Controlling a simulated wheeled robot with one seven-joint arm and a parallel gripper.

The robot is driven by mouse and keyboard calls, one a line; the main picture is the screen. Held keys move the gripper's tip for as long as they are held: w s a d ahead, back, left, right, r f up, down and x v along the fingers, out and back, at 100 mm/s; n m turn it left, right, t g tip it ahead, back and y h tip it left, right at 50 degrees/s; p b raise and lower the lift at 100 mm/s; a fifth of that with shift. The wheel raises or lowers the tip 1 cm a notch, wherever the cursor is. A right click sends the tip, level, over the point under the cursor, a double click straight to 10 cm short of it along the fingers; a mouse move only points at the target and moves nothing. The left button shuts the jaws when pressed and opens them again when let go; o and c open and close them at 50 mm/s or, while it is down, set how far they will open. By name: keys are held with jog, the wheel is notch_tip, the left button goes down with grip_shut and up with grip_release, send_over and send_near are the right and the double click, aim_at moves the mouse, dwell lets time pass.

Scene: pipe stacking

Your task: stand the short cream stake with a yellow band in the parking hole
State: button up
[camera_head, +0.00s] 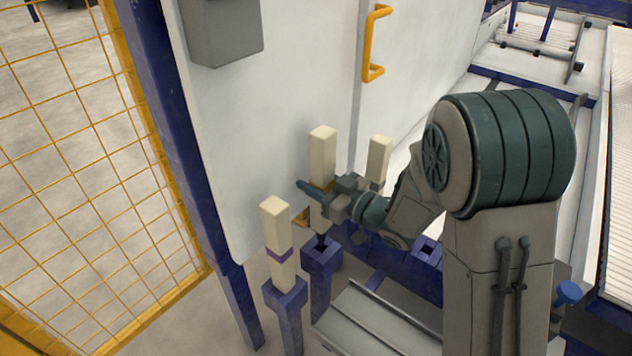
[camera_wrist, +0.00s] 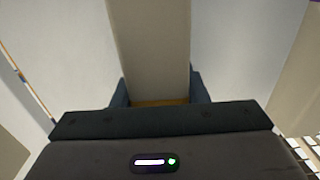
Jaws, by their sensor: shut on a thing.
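The cream stake with a yellow band (camera_head: 322,155) is upright in my gripper (camera_head: 325,192). My gripper is shut on it around its yellow band. In the wrist view the stake (camera_wrist: 153,50) rises between the two fingers, with a strip of the yellow band (camera_wrist: 158,102) showing at the grip. The stake's lower end is over a blue square post (camera_head: 321,262) with a dark opening in its top. A small dark gap seems to show between stake and post. I cannot tell for sure whether this opening is the parking hole.
A cream stake with a purple band (camera_head: 276,230) stands in a blue post (camera_head: 285,310) to the left, close by. Another cream stake (camera_head: 380,155) stands behind my gripper. A white panel (camera_head: 290,95) with a yellow handle (camera_head: 373,45) is behind. A yellow mesh fence (camera_head: 80,150) is at left.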

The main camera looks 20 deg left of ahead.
dwell(0.4)
jog(key=shift+f+b, duration=0.3)
jog(key=shift+b, duration=0.1)
jog(key=shift+f+b, duration=0.95)
jog(key=shift+f, duration=0.15)
